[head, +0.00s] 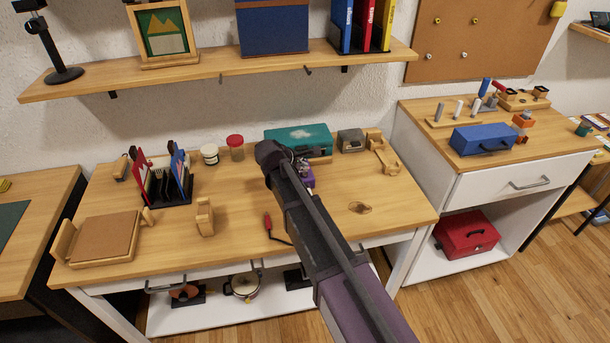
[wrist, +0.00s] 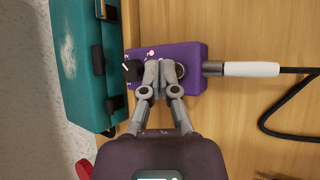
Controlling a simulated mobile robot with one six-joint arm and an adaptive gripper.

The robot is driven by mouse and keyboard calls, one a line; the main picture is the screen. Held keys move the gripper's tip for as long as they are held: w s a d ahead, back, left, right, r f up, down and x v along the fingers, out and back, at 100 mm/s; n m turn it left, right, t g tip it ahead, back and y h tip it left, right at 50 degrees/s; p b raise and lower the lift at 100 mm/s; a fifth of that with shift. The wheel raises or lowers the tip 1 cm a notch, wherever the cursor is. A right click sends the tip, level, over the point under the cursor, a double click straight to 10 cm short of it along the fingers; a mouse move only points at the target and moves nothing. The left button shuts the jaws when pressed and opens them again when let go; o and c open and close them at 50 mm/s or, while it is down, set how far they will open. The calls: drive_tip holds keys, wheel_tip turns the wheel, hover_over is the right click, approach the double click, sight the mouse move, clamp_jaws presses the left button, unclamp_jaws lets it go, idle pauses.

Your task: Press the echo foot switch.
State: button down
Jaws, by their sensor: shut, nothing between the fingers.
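The purple pedal (wrist: 193,54) lies on the wooden desk, with a black knob (wrist: 131,71) at its left end and a cable plug at its right. In the head view the purple pedal (head: 307,178) is mostly hidden by my arm, and the fingers (head: 301,165) show only as a small grey piece.
A teal case (wrist: 76,62) stands just left of the pedal in the wrist view. A white plug (wrist: 252,69) with a black cable leaves the pedal's right side. In the head view, a grey box (head: 351,140) and wooden stand (head: 383,152) are nearby. The desk's front right is mostly clear.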

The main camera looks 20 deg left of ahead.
sight(304, 174)
drive_tip(key=shift+f, duration=0.2)
drive_tip(key=shift+f+b, duration=0.25)
drive_tip(key=shift+b, duration=0.2)
drive_tip(key=shift+f+b, duration=0.3)
idle(0.7)
drive_tip(key=shift+r, duration=0.1)
drive_tip(key=shift+r+p, duration=0.95)
drive_tip(key=shift+p, duration=0.1)
drive_tip(key=shift+r, duration=0.1)
drive_tip(key=shift+r+p, duration=2.4)
drive_tip(key=shift+p, duration=0.1)
